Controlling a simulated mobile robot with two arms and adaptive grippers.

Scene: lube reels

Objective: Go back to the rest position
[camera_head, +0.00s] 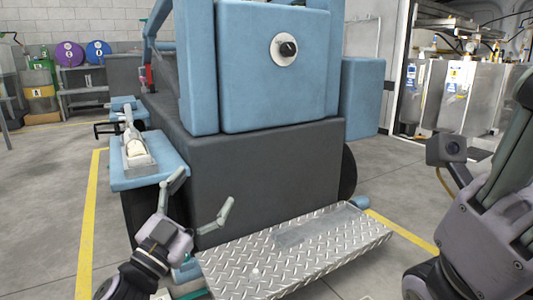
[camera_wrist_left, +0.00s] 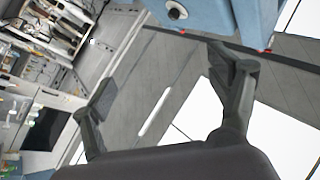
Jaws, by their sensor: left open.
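My left gripper (camera_head: 203,194) is at the lower left in the head view, in front of the dark lower body of a blue machine. Its two fingers are spread wide with nothing between them. The left wrist view also shows this gripper (camera_wrist_left: 165,82) open and empty, with floor behind the gap. My right arm (camera_head: 478,225) comes in at the right edge of the head view; its gripper fingers do not show.
The blue machine (camera_head: 262,95) fills the middle. Its diamond-plate step (camera_head: 300,250) juts toward me at the lower centre. A side ledge (camera_head: 172,165) at left holds a grey-and-white tool (camera_head: 134,140). Metal tanks (camera_head: 470,98) stand at the right. Floor is clear at far left.

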